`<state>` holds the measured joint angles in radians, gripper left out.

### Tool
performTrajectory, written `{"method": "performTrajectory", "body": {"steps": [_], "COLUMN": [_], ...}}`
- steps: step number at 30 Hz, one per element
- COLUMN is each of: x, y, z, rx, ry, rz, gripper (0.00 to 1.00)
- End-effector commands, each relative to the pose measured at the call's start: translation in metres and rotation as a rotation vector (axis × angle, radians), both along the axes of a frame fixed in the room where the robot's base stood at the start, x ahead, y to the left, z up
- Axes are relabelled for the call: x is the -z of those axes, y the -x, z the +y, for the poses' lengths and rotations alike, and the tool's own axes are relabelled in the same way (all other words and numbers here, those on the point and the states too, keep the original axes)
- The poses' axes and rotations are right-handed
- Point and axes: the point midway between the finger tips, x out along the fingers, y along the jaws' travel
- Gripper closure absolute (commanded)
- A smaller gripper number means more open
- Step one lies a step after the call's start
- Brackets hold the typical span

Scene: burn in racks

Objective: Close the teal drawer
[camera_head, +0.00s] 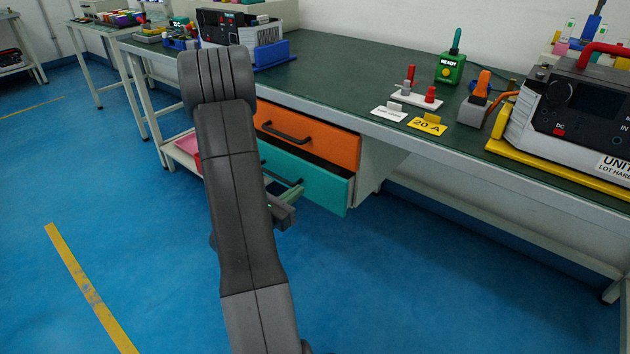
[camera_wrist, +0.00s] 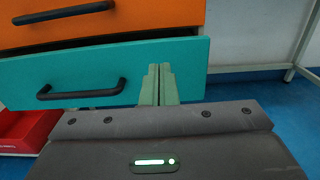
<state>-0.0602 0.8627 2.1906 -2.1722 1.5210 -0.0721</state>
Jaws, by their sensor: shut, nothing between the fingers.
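The teal drawer (camera_head: 317,182) is the lower drawer under the bench and stands partly pulled out, with a dark gap above its front. Its front (camera_wrist: 105,70) and black bar handle (camera_wrist: 82,92) fill the middle of the wrist view. My gripper (camera_head: 296,190) is in front of the drawer, partly hidden behind my arm. In the wrist view my gripper's green fingers (camera_wrist: 158,70) are together, empty, and overlap the teal front to the right of the handle. I cannot tell whether the fingertips touch the front.
The orange drawer (camera_head: 307,137) sits above the teal one and looks shut. A red bin (camera_wrist: 25,130) stands at the lower left in the wrist view. The green benchtop (camera_head: 340,80) holds devices, including a green READY box (camera_head: 449,69). The blue floor in front is clear.

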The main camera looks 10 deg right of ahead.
Motion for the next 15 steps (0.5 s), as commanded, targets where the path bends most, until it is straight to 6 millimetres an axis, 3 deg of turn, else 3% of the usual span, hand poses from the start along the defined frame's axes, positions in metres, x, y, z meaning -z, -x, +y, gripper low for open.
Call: {"method": "performTrajectory", "body": {"steps": [9, 15], "x": [0.002, 0.001], "y": [-0.031, -0.045], "z": [-0.042, -0.060], "rx": [0.005, 0.003], "ry": [0.000, 0.001], "rz": [-0.003, -0.001], "gripper": [1.00, 1.00]}}
